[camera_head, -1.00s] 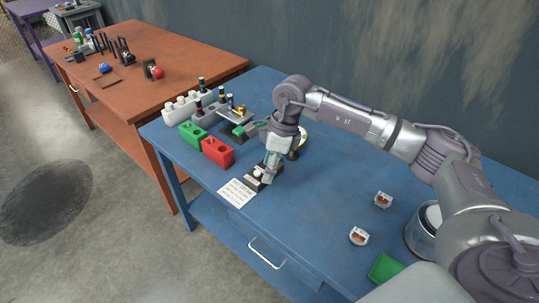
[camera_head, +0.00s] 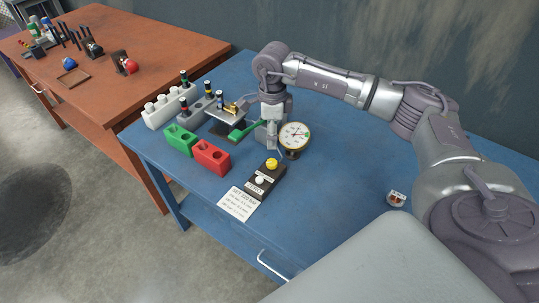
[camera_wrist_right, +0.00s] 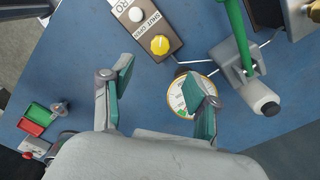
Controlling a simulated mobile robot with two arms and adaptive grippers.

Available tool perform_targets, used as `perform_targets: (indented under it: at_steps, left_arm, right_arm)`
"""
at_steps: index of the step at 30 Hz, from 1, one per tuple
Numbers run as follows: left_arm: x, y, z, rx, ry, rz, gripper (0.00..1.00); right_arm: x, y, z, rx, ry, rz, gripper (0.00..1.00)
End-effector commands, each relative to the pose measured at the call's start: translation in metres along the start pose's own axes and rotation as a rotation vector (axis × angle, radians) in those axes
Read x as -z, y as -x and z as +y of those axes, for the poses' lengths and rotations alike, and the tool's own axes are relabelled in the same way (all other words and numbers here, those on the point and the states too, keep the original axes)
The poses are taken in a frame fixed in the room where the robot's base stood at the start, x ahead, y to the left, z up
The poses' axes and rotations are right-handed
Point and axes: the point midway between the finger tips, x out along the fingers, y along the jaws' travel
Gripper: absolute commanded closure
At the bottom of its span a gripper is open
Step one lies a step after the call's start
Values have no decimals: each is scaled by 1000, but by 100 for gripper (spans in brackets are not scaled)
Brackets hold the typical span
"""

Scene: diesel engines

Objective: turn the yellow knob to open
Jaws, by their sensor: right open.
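The yellow knob (camera_head: 272,163) sits at the far end of a dark box (camera_head: 262,181) on the blue table, with a white button (camera_head: 260,180) nearer the front. In the right wrist view the yellow knob (camera_wrist_right: 159,44) shows whole, with a pale pointer mark, ahead of the fingers. My right gripper (camera_head: 271,142) hangs behind the box, next to the round gauge, apart from the knob. In the right wrist view the gripper (camera_wrist_right: 160,88) is open and empty, with teal finger pads. My left gripper is not in view.
A round dial gauge (camera_head: 294,137) stands right of the gripper and partly behind a finger in the wrist view. A green handle (camera_head: 244,130) is close on the left. Red (camera_head: 211,156) and green (camera_head: 180,139) blocks stand left. A paper label (camera_head: 239,202) lies in front.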

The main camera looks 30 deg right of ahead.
Motion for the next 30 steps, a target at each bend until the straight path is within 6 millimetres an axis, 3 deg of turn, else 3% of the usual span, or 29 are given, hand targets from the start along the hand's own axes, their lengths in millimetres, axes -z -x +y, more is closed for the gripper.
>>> perform_targets:
  at_steps: [6, 10, 15, 19, 29, 30]
  left_arm:
    - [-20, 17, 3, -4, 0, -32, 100]
    - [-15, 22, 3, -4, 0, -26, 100]
    - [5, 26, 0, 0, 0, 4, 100]
    - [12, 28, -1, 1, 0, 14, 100]
    - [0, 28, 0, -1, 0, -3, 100]
    - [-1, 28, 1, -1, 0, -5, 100]
  right_arm:
    - [0, -46, 1, -5, -2, 3, 40]
    - [0, -72, 1, -5, -1, 2, 40]
    - [0, -98, 1, -3, -1, 1, 40]
    - [0, -107, 0, -1, 1, 0, 40]
    - [0, -111, 0, 0, 0, 0, 40]
    - [0, -111, 0, 0, 0, 0, 47]
